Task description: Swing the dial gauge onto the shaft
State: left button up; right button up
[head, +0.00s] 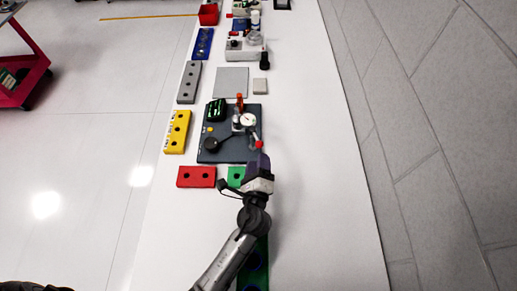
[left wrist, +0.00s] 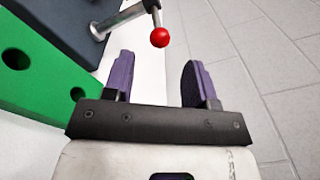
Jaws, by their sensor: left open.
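The dial gauge (head: 247,120) has a round white face and stands on a dark base plate (head: 230,153) on the white table. A lever with a red ball (head: 259,144) sticks out at the plate's near right side. The red ball also shows in the left wrist view (left wrist: 159,38), on a metal rod. My left gripper (head: 262,160) is just on the near side of the red ball. In the left wrist view its two purple fingers (left wrist: 158,80) are apart with nothing between them, and the ball lies beyond them. I cannot make out the shaft clearly. My right gripper is not in view.
A green block with holes (left wrist: 35,75) lies beside the gripper's left finger. Red (head: 196,177), yellow (head: 177,132) and grey (head: 189,82) blocks line the table's left side. More devices (head: 246,45) stand farther back. The table's right side is clear.

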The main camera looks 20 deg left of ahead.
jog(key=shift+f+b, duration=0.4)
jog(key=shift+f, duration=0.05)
pick_arm(q)
jog(key=v, duration=0.6)
jog(key=shift+s+d, duration=0.15)
jog(key=shift+s, duration=0.15)
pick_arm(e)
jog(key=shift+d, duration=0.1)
pick_arm(q)
jog(key=shift+c, duration=0.5)
